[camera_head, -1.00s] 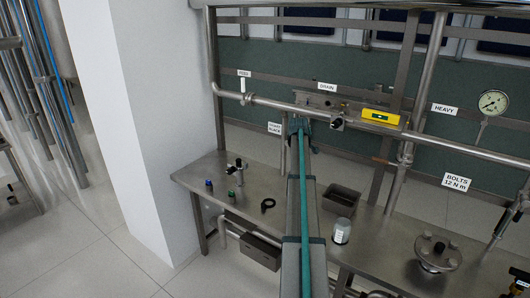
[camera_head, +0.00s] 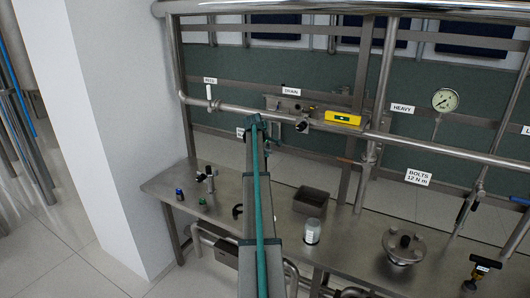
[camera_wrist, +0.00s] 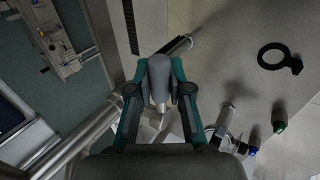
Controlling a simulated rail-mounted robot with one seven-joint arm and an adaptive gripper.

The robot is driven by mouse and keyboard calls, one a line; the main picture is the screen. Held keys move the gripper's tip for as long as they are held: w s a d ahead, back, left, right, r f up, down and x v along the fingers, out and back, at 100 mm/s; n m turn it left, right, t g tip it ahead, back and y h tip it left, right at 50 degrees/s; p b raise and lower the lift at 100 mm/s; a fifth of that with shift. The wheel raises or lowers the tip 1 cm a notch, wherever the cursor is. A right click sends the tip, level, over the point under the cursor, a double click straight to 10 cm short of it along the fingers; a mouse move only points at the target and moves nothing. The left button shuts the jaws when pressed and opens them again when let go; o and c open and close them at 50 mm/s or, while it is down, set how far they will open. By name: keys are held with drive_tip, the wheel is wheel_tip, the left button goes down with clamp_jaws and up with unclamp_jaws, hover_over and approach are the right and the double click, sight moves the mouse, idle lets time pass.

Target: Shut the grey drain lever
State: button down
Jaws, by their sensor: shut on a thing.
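My gripper (camera_wrist: 157,82) is shut on a rounded grey grip with a paler tapered end, which I take to be the grey drain lever (camera_wrist: 158,70). The grip sits between the two teal-edged fingers. In the head view my gripper (camera_head: 255,121) is at the horizontal pipe, below and left of the DRAIN label (camera_head: 291,91). My arm hides the lever there, and I cannot tell its angle from that view.
A yellow level (camera_head: 343,118) sits on the pipe (camera_head: 225,107) to the right. Below is a steel bench (camera_head: 345,240) with a grey tray (camera_head: 312,201), a pale canister (camera_head: 312,232) and a flanged fitting (camera_head: 403,247). A black ring (camera_wrist: 279,57) lies on the bench.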

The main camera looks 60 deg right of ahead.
drive_tip(key=c, duration=1)
unclamp_jaws()
drive_tip(key=shift+c, duration=0.2)
drive_tip(key=v, duration=1.2)
drive_tip(key=shift+r, duration=0.1)
